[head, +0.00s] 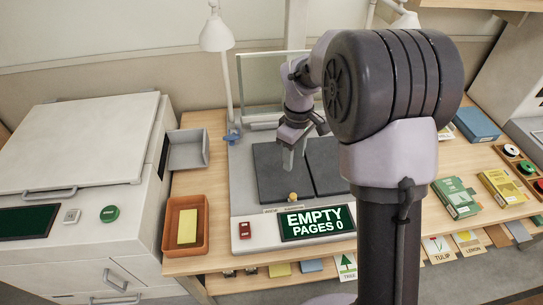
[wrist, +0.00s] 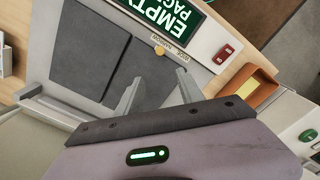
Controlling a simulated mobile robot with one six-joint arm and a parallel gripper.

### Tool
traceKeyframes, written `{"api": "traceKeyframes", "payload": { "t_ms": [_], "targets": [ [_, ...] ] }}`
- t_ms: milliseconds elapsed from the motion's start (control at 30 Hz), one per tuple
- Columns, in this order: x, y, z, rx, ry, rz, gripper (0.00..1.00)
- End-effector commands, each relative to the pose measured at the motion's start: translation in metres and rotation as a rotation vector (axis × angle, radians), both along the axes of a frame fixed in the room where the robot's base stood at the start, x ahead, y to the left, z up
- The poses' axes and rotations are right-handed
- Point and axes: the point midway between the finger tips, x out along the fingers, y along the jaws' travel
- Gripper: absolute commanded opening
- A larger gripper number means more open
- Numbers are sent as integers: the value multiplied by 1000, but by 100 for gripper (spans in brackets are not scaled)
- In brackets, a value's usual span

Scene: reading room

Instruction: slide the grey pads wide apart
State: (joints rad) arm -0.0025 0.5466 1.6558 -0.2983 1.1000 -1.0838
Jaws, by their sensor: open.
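Two dark grey pads lie side by side on a pale device, a thin gap between them. The left pad (head: 267,178) shows mostly clear in the head view; the right pad (head: 324,168) is partly hidden by my arm. In the wrist view the pads (wrist: 88,55) fill the upper left. A small yellow-orange knob (head: 293,197) sits at their front edge, by a small label; it also shows in the wrist view (wrist: 159,50). My gripper (head: 289,166) is over the pads near their inner edges, fingers (wrist: 155,90) apart and empty. Whether the fingertips touch a pad is unclear.
A green screen (head: 316,222) reads "EMPTY PAGES 0", with a red switch (head: 244,230) beside it. An orange tray (head: 186,250) and a grey bin (head: 186,163) stand left. A white lamp (head: 216,36) stands behind. Boxes (head: 456,198) lie right.

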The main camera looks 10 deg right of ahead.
Motion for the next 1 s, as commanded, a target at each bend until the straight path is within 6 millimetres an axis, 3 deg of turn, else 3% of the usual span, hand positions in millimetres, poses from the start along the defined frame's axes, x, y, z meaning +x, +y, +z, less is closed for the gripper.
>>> {"api": "traceKeyframes", "payload": {
  "t_ms": [300,500,700,1000],
  "targets": [
    [-2,0,-94,0,4,-2,45],
    [-2,0,-146,0,3,-3,45],
    [-2,0,-169,1,1,-4,45],
    [-2,0,-170,1,-1,-4,43]
  ]
}}
